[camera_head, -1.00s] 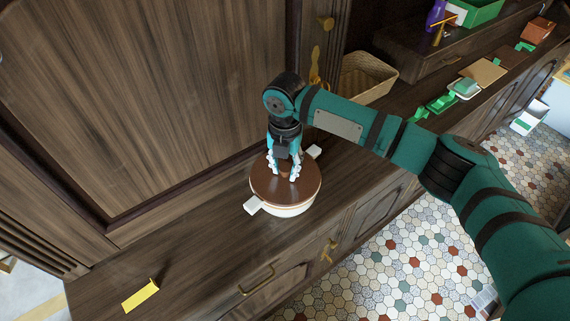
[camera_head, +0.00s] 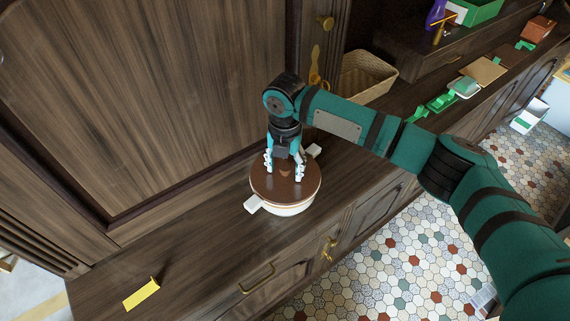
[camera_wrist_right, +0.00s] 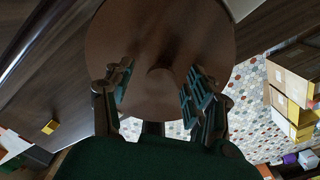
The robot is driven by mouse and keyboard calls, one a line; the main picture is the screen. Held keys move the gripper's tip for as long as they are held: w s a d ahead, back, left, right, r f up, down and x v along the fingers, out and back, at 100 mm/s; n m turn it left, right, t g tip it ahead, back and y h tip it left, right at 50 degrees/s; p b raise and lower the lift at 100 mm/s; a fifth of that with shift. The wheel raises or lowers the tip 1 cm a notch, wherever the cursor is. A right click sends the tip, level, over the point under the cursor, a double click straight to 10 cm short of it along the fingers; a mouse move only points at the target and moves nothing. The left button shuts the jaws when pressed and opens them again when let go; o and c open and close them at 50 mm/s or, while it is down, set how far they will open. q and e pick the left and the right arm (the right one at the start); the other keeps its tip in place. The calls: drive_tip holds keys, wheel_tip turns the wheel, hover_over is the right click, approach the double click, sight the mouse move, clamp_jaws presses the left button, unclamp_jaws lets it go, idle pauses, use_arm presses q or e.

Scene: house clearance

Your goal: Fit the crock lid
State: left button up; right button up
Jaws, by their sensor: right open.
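The crock (camera_head: 290,210) is white with two side handles and stands on the wooden sideboard. The brown round lid (camera_head: 300,196) lies on top of it and looks level; a thin pale line runs below its edge. My right gripper (camera_head: 285,177) is over the lid from above, with its fingers spread either side of the lid's knob. In the right wrist view the lid (camera_wrist_right: 160,40) fills the top middle, its knob (camera_wrist_right: 161,80) standing between the open fingers and apart from them. My left gripper is not in view.
A wicker basket (camera_head: 366,78) stands behind on the right. A yellow piece (camera_head: 141,295) lies at the front left of the sideboard top (camera_head: 200,265). Green items (camera_head: 440,103) and a tan board (camera_head: 484,72) lie farther right. A tall wooden panel (camera_head: 150,90) rises close behind.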

drive_tip(key=shift+r, duration=0.15)
drive_tip(key=shift+r+p, duration=2.4)
drive_tip(key=shift+r, duration=0.05)
drive_tip(key=shift+r, duration=0.1)
wheel_tip(320, 180, up, 12)
drive_tip(key=shift+f, duration=0.2)
